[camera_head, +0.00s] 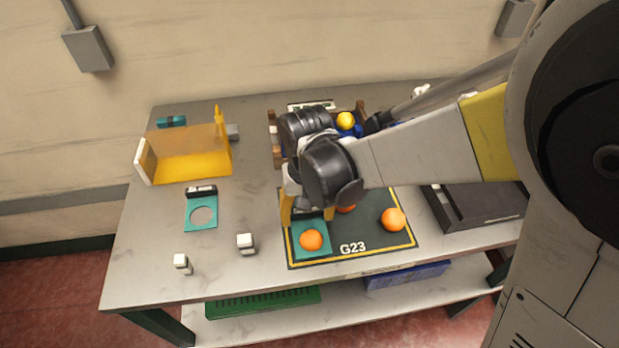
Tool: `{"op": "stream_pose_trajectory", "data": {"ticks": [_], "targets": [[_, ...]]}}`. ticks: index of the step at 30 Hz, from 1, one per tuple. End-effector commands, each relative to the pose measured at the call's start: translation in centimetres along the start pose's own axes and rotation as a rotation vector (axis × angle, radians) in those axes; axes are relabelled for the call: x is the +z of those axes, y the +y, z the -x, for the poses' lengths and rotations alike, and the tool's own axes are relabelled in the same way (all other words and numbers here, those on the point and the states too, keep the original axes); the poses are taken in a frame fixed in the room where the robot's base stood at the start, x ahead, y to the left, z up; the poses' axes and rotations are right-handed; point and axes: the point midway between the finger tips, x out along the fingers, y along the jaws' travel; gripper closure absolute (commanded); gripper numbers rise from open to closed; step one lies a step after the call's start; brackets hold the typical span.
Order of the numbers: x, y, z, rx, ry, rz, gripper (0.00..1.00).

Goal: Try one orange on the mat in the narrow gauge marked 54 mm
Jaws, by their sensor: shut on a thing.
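A teal gauge plate (325,251) is at the front left of the dark mat (371,237) marked G23. An orange (311,240) shows at its middle, where the hole would be; I cannot tell how deep it sits. My gripper (308,216) points down with its yellow fingers shut on the gauge's rear end, which the hand partly hides. Its size mark is not readable. Two more oranges are on the mat: one (393,219) at the right, one (346,209) partly hidden behind my gripper. A second teal gauge (192,222) with an empty round hole lies left of the mat.
A yellow open-sided bin (185,168) stands at the back left. A wooden crate (273,142) with a yellow ball (345,121) is behind my arm. A dark tray (440,208) is at the right. Small white blocks (246,243) (182,263) stand at the front left.

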Motion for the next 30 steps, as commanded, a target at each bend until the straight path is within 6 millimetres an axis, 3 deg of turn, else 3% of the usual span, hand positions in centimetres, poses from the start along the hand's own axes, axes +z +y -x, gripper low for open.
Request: {"op": "stream_pose_trajectory", "data": {"ticks": [30], "targets": [[0.0,0.0,-1.9,0.000,0.000,0.000,0.60]]}}
